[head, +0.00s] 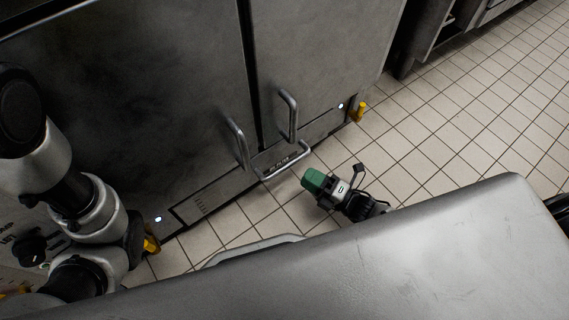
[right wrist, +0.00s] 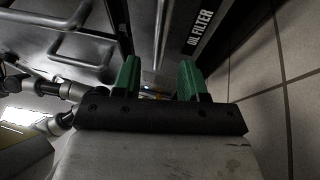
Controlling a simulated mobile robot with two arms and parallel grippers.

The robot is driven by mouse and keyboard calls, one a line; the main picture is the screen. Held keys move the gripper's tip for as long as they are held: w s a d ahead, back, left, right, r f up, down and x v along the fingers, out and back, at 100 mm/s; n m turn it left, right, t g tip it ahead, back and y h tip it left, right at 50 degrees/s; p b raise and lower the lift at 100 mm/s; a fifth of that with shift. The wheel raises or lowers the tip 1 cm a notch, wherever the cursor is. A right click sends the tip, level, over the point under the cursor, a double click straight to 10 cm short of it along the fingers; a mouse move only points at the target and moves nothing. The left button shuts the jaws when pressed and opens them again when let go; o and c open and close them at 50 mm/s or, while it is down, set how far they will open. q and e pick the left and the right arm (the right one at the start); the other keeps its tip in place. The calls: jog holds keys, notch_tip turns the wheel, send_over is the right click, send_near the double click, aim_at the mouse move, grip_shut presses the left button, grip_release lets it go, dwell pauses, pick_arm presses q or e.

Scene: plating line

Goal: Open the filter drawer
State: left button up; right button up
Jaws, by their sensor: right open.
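The filter drawer (head: 279,159) is the low front panel marked "OIL FILTER" under the cabinet doors, and it looks shut. Its bar handle (head: 287,172) sticks out towards the floor side. My right gripper (head: 308,181) has green fingertips and is just right of the handle, close to it; whether they touch I cannot tell. In the right wrist view the right gripper (right wrist: 158,78) is open, with the fingers apart and the drawer label (right wrist: 201,32) ahead of them. My left arm shows at the left of the head view, but its gripper is not seen.
Two steel cabinet doors with vertical handles (head: 238,145) (head: 290,115) stand above the drawer. Yellow feet (head: 360,111) are at the cabinet's base. A steel worktop (head: 430,250) fills the lower right foreground. The tiled floor (head: 460,110) right of the cabinet is clear.

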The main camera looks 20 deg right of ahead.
aim_at(288, 164)
jog(key=shift+b+x, duration=1.3)
jog(key=shift+x, duration=2.35)
grip_shut()
